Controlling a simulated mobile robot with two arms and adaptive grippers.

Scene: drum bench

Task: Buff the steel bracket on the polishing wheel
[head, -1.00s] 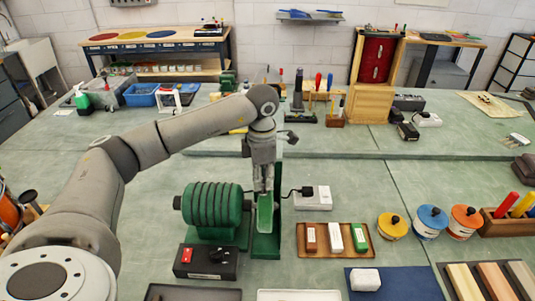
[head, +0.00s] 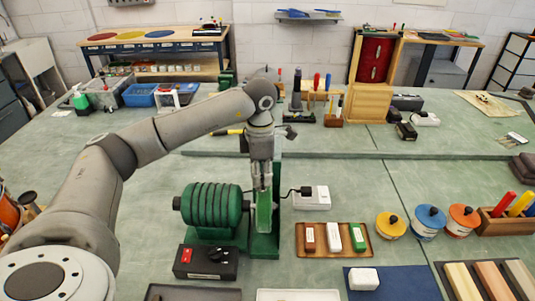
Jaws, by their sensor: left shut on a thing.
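The green ribbed polishing machine (head: 212,206) stands on the bench in the middle of the head view. At its right end is a green upright guard (head: 275,217) with a pale green, narrow part (head: 264,214) in front of it, perhaps the wheel seen edge-on. My left gripper (head: 262,187) points down right at the top of this part. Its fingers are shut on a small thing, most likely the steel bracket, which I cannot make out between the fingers. Whether it touches the wheel is hidden. My right gripper is not in view.
A black switch box (head: 206,262) with a red button sits in front of the machine. A wooden tray (head: 334,240) with three bars lies to the right, beyond it several lidded tins. A white block (head: 363,279) rests on a blue cloth (head: 400,284). A white power box (head: 312,198) stands behind.

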